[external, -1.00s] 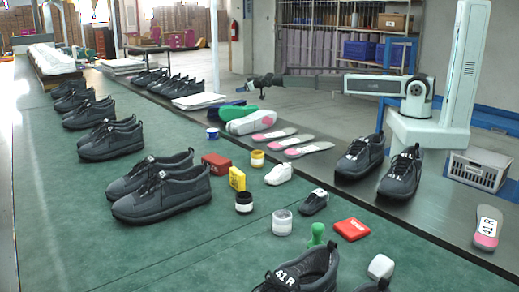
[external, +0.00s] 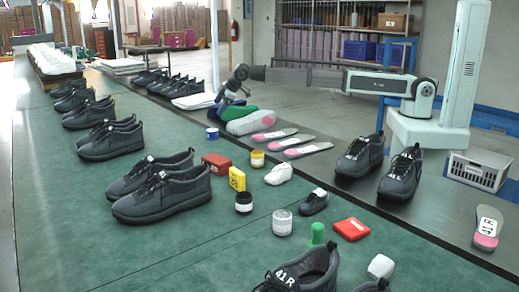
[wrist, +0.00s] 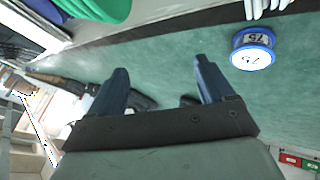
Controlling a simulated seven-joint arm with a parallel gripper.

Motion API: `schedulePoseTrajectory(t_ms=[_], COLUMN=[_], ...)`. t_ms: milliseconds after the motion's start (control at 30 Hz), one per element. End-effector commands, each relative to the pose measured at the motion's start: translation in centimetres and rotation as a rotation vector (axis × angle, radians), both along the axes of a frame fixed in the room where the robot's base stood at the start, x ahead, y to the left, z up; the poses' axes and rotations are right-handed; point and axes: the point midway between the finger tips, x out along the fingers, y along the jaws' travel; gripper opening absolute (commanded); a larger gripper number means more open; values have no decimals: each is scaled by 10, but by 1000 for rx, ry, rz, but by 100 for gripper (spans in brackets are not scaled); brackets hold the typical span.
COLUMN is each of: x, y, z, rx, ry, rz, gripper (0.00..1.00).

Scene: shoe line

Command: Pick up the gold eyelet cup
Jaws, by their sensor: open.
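The gold eyelet cup (external: 257,158) stands upright on the green mat in the external view, right of the yellow box (external: 237,179). It does not show in the wrist view. My gripper (external: 222,98) is tilted downward above the green and white soles, behind the cup and well apart from it. In the wrist view my gripper (wrist: 160,72) has its two blue fingers spread with nothing between them.
Dark shoes (external: 165,192) line the left.

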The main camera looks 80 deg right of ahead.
Motion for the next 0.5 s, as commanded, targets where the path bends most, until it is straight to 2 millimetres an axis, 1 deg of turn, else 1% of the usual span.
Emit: schedulePoseTrajectory(t_ms=[33,67,100,167,200,267,300,367,400,467,500], x=[-7,-12,-20,-32,-41,-56,-67,-84,-96,-115,-128], y=[33,51,73,106,128,160,181,212,232,262,280], z=[2,3,3,4,6,8,10,13,15,18,21], rx=[-7,-11,-16,-27,-31,-42,-48,-58,-64,-76,-81], ry=[43,69,106,159,196,247,282,334,369,420,453], rz=[54,86,128,194,238,307,354,426,476,550,600], gripper=[82,82,82,82,82,82,82,82,82,82,82])
